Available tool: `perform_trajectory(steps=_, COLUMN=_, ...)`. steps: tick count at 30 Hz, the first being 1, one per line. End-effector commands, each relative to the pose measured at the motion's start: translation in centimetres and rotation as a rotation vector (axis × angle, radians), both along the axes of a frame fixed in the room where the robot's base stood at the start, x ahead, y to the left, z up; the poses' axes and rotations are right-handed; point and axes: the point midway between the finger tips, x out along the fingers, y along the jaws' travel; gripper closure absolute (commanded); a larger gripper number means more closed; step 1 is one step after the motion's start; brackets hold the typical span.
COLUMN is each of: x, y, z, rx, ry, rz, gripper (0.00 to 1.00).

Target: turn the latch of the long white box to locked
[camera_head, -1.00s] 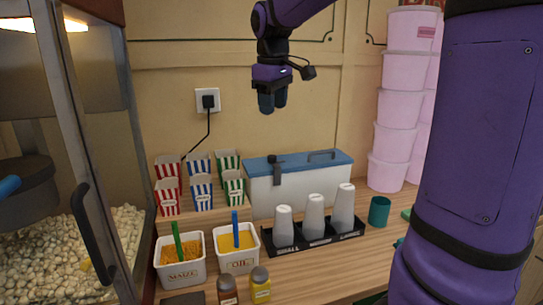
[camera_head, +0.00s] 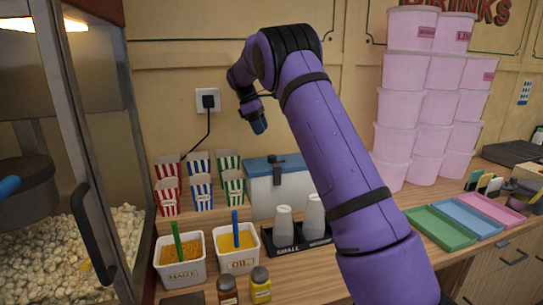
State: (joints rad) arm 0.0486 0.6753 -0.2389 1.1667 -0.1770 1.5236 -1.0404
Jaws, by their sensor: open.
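The long white box (camera_head: 262,196) with a blue lid (camera_head: 262,164) stands at the back of the counter against the wall. Its dark latch (camera_head: 278,167) is at the front edge of the lid, toward the left part of the box; I cannot tell its exact setting. My gripper (camera_head: 259,126) is in the air above and a little left of the latch, pointing down and clear of the box. It is open and nothing shows in it. My purple arm hides the right part of the box.
Striped popcorn cartons (camera_head: 201,191) stand left of the box. A black tray (camera_head: 283,250) with white cups (camera_head: 283,222) is in front of it. A maize tub (camera_head: 182,270) and an oil tub (camera_head: 236,261) stand front left. Pink tubs (camera_head: 432,90) are stacked at right.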

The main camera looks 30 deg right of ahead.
Motion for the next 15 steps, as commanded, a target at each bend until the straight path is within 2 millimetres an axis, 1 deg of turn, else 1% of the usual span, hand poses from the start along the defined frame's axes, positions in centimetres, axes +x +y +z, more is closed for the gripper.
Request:
perform_trajectory(steps=3, x=0.3, y=-0.2, z=-0.6, rx=-0.002, ry=0.011, rz=0.007, gripper=0.55)
perform_trajectory(steps=5, x=0.2, y=-0.3, z=-1.0, rx=-0.002, ry=0.012, rz=0.008, gripper=0.55)
perform_trajectory(steps=8, x=-0.2, y=-0.6, z=-2.1, rx=-0.001, ry=0.012, rz=0.008, gripper=0.55)
perform_trajectory(steps=15, x=-1.4, y=-1.7, z=-5.9, rx=-0.002, ry=0.013, rz=0.007, gripper=0.55)
